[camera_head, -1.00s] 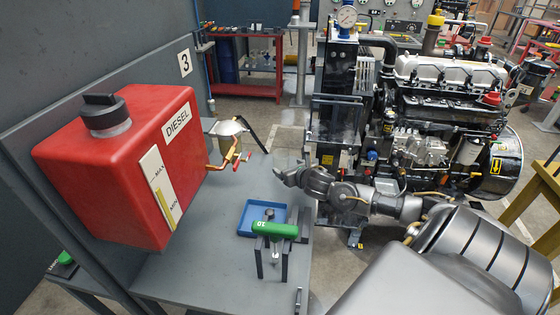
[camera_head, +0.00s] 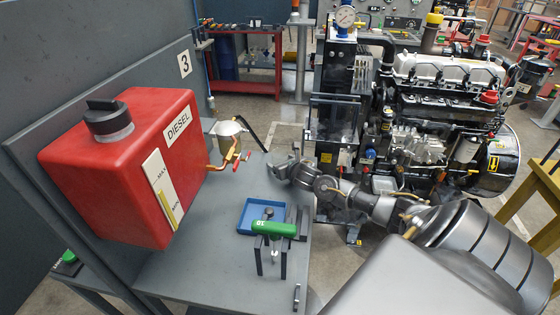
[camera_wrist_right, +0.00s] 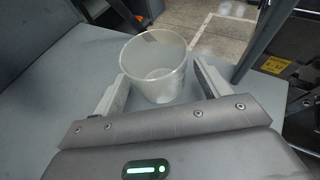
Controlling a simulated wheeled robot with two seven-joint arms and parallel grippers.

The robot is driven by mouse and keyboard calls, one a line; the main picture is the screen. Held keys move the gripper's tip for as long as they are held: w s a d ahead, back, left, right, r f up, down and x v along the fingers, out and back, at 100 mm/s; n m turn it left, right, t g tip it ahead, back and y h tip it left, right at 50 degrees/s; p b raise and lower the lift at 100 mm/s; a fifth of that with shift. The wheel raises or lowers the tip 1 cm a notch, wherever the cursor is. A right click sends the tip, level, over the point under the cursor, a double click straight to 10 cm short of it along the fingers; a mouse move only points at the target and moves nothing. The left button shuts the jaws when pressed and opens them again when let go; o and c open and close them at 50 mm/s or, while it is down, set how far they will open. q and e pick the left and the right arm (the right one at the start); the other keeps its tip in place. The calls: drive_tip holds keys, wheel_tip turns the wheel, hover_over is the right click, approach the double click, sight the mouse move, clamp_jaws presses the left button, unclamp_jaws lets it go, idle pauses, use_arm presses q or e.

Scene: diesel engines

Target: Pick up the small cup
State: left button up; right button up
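The small cup (camera_wrist_right: 158,72) is a clear, empty-looking plastic cup with a wide rim, seen in the right wrist view. It stands upright on the grey bench top between the two fingers of my right gripper (camera_wrist_right: 158,90). The fingers are spread, one on each side of the cup, and I see no clear grip on it. In the head view my right gripper (camera_head: 281,168) is low over the right edge of the bench (camera_head: 200,265); the cup cannot be made out there. My left gripper is not in view.
A red diesel tank (camera_head: 120,170) stands on the left, with a brass tap (camera_head: 232,158) beside a metal filter bowl. A blue tray (camera_head: 246,218) and a green-handled tool (camera_head: 273,228) on a stand are in front. The engine (camera_head: 440,110) is to the right.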

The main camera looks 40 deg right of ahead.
sight(277, 152)
drive_tip(key=c, duration=0.9)
drive_tip(key=shift+r, duration=0.55)
wheel_tip(277, 152, up, 2)
drive_tip(key=shift+r, duration=0.2)
drive_tip(key=s+r+b, duration=0.1)
drive_tip(key=s+r, duration=0.8)
drive_tip(key=s, duration=0.5)
drive_tip(key=shift+a+r, duration=0.15)
drive_tip(key=shift+r, duration=0.05)
drive_tip(key=shift+r, duration=0.1)
